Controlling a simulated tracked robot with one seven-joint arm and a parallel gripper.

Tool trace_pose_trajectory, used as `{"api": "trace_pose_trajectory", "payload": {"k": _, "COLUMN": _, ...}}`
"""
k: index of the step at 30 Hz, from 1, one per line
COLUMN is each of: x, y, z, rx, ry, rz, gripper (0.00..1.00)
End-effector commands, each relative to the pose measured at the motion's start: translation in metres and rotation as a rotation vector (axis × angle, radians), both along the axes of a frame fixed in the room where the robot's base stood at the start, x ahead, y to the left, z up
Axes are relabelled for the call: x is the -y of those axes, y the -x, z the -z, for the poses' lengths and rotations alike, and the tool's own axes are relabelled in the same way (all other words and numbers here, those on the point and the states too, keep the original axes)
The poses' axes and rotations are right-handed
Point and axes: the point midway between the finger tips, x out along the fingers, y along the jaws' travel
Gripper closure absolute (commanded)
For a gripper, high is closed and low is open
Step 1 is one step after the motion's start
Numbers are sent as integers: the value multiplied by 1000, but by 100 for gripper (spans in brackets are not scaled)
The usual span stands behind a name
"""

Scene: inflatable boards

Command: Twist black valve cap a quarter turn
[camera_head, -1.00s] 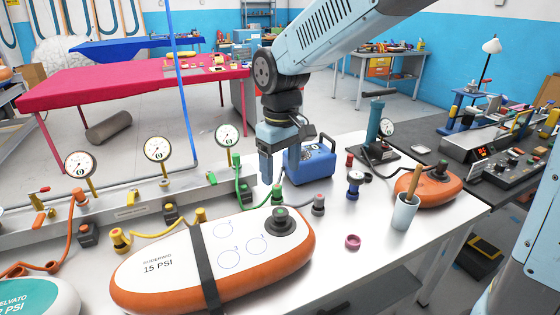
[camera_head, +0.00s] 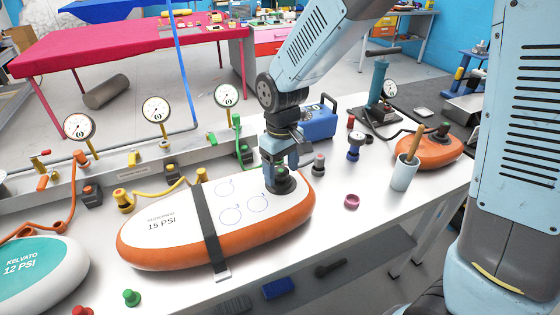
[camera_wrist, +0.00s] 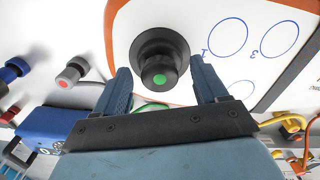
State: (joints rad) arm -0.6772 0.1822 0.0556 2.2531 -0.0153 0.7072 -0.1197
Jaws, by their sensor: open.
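The black valve cap (camera_wrist: 159,70) has a green dot on top and sits in a dark round collar on the white and orange inflatable board (camera_head: 165,245), marked 15 PSI. My gripper (camera_wrist: 164,84) is open, with one blue-grey finger on each side of the cap in the wrist view. A gap shows between each finger and the cap there. In the head view my gripper (camera_head: 281,172) is directly over the valve (camera_head: 280,184) and hides part of it. I cannot tell whether the fingertips touch the collar.
A blue box (camera_head: 318,122) stands behind. A black strap (camera_head: 207,225) crosses the board.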

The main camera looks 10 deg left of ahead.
Motion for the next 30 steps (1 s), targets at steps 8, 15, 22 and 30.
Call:
{"api": "trace_pose_trajectory", "payload": {"k": 8, "x": 0, "y": 0, "z": 1, "rx": 0, "ry": 0, "rz": 0, "gripper": 29}}
{"api": "trace_pose_trajectory", "payload": {"k": 15, "x": 0, "y": 0, "z": 0, "rx": 1, "ry": -1, "rz": -1, "gripper": 52}}
{"api": "trace_pose_trajectory", "payload": {"k": 22, "x": -1, "y": 0, "z": 0, "rx": 1, "ry": -1, "rz": -1, "gripper": 74}}
{"api": "trace_pose_trajectory", "payload": {"k": 30, "x": -1, "y": 0, "z": 0, "rx": 1, "ry": -1, "rz": -1, "gripper": 70}}
